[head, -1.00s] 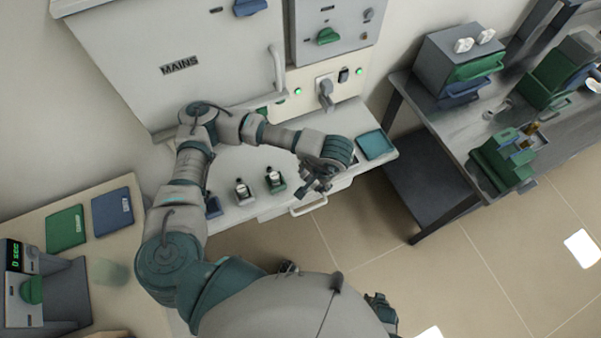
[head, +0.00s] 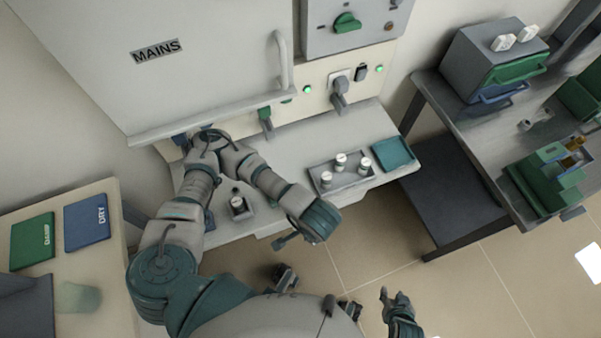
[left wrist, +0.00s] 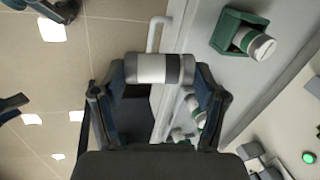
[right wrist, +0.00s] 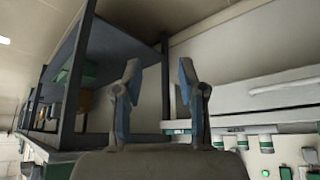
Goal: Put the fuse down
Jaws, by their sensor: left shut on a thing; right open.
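My left gripper (left wrist: 155,72) is shut on a fuse (left wrist: 150,68), a white cylinder with a dark grey band, lying across between the fingertips in the left wrist view. In the head view the left gripper (head: 288,240) is just off the bench's front edge, mostly hidden by its wrist; the held fuse cannot be made out there. A grey tray (head: 325,163) on the bench (head: 300,135) holds three upright white fuses. A green holder (left wrist: 228,30) with a white fuse shows in the left wrist view. My right gripper (head: 395,303) is open and empty above the floor; it also shows in the right wrist view (right wrist: 158,78).
A grey holder (head: 240,207) stands on the bench near my left forearm. A teal pad (head: 392,154) lies at the bench's right end. A dark side table (head: 460,110) stands right, a DAMP/DRY table (head: 95,275) left.

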